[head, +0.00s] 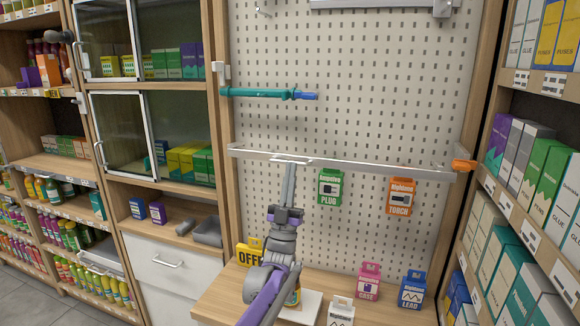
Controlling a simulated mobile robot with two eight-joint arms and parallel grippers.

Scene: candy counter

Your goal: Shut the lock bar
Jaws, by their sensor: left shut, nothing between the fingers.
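The lock bar (380,170) is a pale metal bar that runs across the pegboard from the left wooden post to the right post. Its right end is close to an orange catch (463,165); I cannot tell whether the two are engaged. My left gripper (291,161) reaches up from below with its fingers shut and empty. Its tips overlap the left part of the bar; I cannot tell if they touch it. My right gripper is not in view.
A green plug pack (330,188) and an orange torch pack (401,198) hang just below the bar. A teal rod (258,93) with a blue tip juts from the left post above. Small boxes, including a pink one (368,282), stand on the ledge below. Stocked shelves flank both sides.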

